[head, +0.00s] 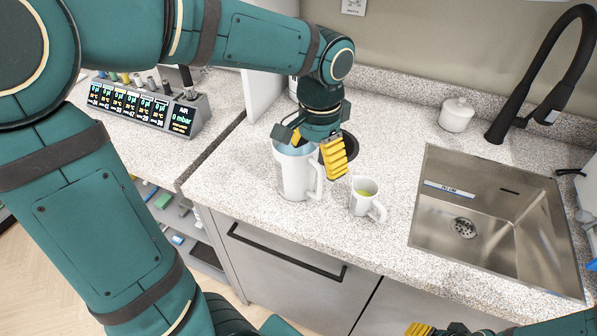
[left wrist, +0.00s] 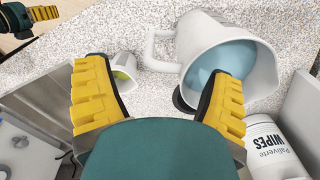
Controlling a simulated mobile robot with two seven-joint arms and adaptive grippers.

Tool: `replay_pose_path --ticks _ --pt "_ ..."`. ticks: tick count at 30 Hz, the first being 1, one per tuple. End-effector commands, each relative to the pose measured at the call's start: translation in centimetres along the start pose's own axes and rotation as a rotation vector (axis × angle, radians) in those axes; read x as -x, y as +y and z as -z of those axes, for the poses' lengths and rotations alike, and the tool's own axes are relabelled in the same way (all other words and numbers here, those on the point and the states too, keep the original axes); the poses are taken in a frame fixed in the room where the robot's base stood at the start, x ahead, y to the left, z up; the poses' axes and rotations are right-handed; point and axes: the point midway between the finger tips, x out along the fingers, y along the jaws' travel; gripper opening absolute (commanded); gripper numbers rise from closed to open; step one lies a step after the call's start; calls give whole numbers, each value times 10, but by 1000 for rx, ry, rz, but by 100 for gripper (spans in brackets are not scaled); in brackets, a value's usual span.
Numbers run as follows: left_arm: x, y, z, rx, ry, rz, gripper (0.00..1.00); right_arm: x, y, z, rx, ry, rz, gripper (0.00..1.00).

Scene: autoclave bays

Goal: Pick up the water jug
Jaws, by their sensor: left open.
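The white water jug (head: 295,180) stands upright on the speckled counter, with blue liquid inside. In the left wrist view the jug (left wrist: 262,72) is at the upper right, and its handle (left wrist: 153,50) points left, between the fingertips in the picture. My left gripper (head: 314,152) is open, just above the jug's rim and handle side; its fingers (left wrist: 155,78) spread wide with nothing between them. It hides part of the jug's top in the head view. My right gripper (head: 425,329) shows only partly at the bottom edge, well away from the jug.
A white mug (head: 364,200) with yellow-green contents stands right of the jug. A dark round object is partly hidden behind my left gripper. A wipes tub (left wrist: 272,148) stands beside the jug. The sink (head: 470,222), black tap (head: 540,85) and lidded pot (head: 456,115) are at right.

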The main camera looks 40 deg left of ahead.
Motion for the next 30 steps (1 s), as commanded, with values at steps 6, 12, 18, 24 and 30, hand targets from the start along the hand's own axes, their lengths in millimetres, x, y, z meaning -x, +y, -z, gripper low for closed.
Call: replay_pose_path --ticks 6,12,18,24,30 --pt "-34 -3 1 -1 -3 0 82 -13 5 1 1 6 0 47" --pt "-40 -3 1 0 -1 0 82 -14 5 2 1 7 0 47" --pt "-39 -3 1 0 -1 0 65 -13 5 2 1 7 0 47" --pt "-39 -3 1 0 -1 0 4 -13 5 2 1 7 0 47" --pt "-38 -3 1 -1 1 1 3 -13 5 2 1 7 0 47"
